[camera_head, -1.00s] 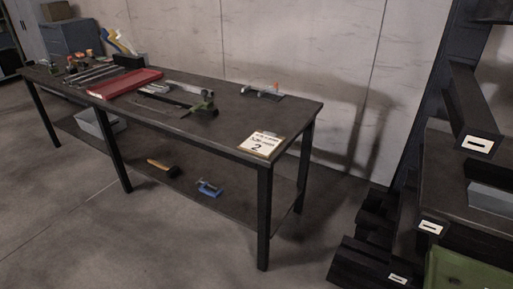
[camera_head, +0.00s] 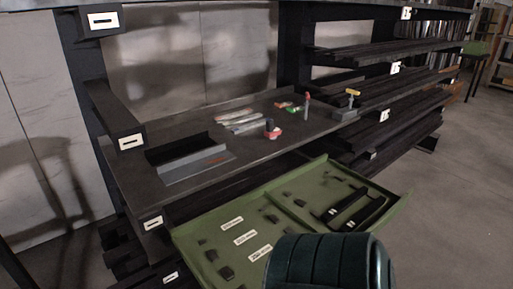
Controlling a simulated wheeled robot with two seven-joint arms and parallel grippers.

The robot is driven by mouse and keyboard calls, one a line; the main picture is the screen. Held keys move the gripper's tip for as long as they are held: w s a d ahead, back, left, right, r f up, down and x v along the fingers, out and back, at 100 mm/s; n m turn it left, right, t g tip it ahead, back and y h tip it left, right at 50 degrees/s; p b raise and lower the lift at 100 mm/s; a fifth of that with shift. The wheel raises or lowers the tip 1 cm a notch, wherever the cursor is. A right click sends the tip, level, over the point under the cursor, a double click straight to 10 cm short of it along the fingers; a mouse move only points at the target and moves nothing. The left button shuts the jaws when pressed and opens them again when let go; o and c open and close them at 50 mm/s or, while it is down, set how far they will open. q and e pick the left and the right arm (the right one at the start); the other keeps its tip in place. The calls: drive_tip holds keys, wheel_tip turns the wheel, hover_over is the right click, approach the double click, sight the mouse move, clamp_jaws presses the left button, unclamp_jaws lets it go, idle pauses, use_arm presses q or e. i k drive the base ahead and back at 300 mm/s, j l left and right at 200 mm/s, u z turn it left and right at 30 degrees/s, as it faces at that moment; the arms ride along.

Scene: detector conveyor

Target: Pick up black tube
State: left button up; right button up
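Neither of my grippers is in view. Long black bars or tubes (camera_head: 385,52) lie in layers on the rack at the right; I cannot tell which of them is a tube. Two short dark pieces with white labels (camera_head: 352,208) lie in the right part of an open green tray (camera_head: 290,200). Several small black parts lie elsewhere in that tray. No single black tube can be told apart for sure.
A dark shelf (camera_head: 125,170) above the tray holds a grey angled holder (camera_head: 195,165), a red and black tool (camera_head: 271,130) and other small tools. A dark ribbed rounded shape (camera_head: 330,262) covers the bottom centre. Free floor (camera_head: 455,190) lies at the right.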

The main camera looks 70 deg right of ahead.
sight(361, 216)
drive_tip(key=z, duration=2.9)
